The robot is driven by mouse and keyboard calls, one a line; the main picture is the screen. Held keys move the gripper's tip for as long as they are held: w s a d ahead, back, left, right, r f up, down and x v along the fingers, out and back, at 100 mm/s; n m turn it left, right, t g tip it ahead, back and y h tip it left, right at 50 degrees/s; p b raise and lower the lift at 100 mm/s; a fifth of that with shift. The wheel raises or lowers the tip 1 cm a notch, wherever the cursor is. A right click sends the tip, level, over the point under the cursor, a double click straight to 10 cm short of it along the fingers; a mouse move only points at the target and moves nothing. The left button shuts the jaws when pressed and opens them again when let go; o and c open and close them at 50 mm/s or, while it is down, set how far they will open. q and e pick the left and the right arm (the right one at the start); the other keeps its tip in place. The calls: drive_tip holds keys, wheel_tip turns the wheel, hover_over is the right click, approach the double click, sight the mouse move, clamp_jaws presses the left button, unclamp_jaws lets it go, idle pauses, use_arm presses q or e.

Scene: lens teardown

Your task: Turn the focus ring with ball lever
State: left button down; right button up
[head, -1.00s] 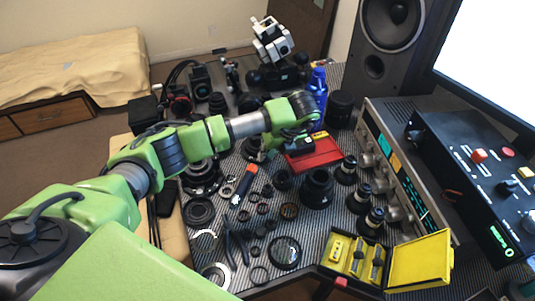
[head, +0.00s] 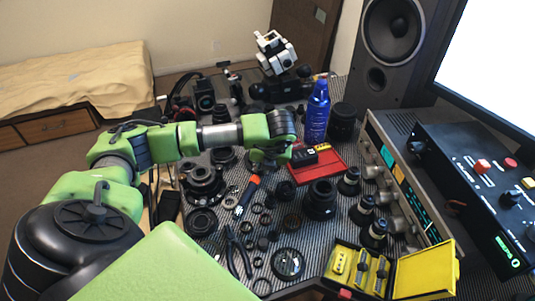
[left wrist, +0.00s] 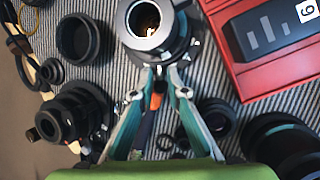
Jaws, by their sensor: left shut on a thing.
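The lens with the focus ring (left wrist: 150,22) stands at the top middle of the left wrist view, seen from above, with a grey inner rim and a dark bore. Small bright knobs stick out from its side. My left gripper (left wrist: 161,74) has its teal fingertips close together at the near side of this lens, shut on a small part there, which looks like the ball lever. The fingertips mostly hide it. In the head view the left gripper (head: 268,160) is low over the table, and the arm hides much of the lens. My right gripper is not in view.
A red tray (head: 330,172) with a dark box lies right of the gripper. A blue bottle (head: 316,112) stands behind it. An orange-handled screwdriver (head: 247,193), pliers (head: 237,250) and several lens parts lie in front. A yellow case (head: 410,285) is open at the front right.

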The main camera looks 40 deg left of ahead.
use_arm(q)
drive_tip(key=c, duration=2)
unclamp_jaws()
drive_tip(key=v, duration=1.2)
drive_tip(key=shift+c, duration=0.4)
